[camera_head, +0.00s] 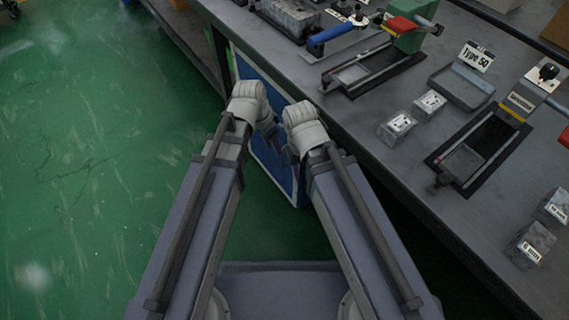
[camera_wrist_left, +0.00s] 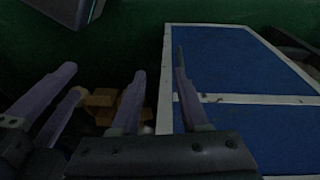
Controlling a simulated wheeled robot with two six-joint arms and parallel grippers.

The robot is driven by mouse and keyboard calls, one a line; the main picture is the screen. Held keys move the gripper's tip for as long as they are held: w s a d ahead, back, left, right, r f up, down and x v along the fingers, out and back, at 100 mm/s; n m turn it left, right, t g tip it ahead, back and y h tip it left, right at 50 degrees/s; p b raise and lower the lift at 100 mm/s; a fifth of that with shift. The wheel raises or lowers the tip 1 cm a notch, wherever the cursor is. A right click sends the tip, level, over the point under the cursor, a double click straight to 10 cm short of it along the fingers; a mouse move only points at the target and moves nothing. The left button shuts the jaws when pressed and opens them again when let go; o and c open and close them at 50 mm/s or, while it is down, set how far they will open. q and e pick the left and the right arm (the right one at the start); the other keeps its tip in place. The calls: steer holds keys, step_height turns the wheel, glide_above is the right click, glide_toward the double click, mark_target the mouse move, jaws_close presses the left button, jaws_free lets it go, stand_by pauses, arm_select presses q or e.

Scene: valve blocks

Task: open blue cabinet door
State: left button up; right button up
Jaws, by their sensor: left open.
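The blue cabinet door (camera_head: 262,85) with a pale frame stands under the bench edge in the head view, angled out from the bench. In the left wrist view the blue door (camera_wrist_left: 235,60) fills the right side, with its white upright edge near the middle. My left gripper (camera_head: 272,131) is at the door. In the left wrist view its two fingers (camera_wrist_left: 158,75) are apart, one on each side of that white edge in the picture; contact is unclear. My right gripper (camera_head: 288,152) is close beside it, its fingertips partly hidden.
Brown boxes (camera_wrist_left: 100,101) show left of the door edge in the left wrist view. The green floor (camera_head: 90,160) on the left is clear.

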arm_select(q)
steer(key=w+f+m+t+h+b, duration=0.1)
steer(key=w+f+m+h+b, duration=0.1)
steer(key=w+f+b, duration=0.4)
steer(key=shift+d+f+m, duration=0.15)
steer(key=shift+f+m, duration=0.45)
steer(key=shift+f, duration=0.25)
arm_select(e)
step_height(320, 180, down, 9)
arm_select(q)
steer(key=b, duration=0.8)
glide_above(283, 165)
steer(key=f, duration=0.7)
steer(key=shift+w+f, duration=0.15)
steer(key=shift+w, duration=0.15)
arm_select(e)
step_height(283, 165, down, 7)
steer(key=shift+a, duration=0.1)
arm_select(q)
jaws_close()
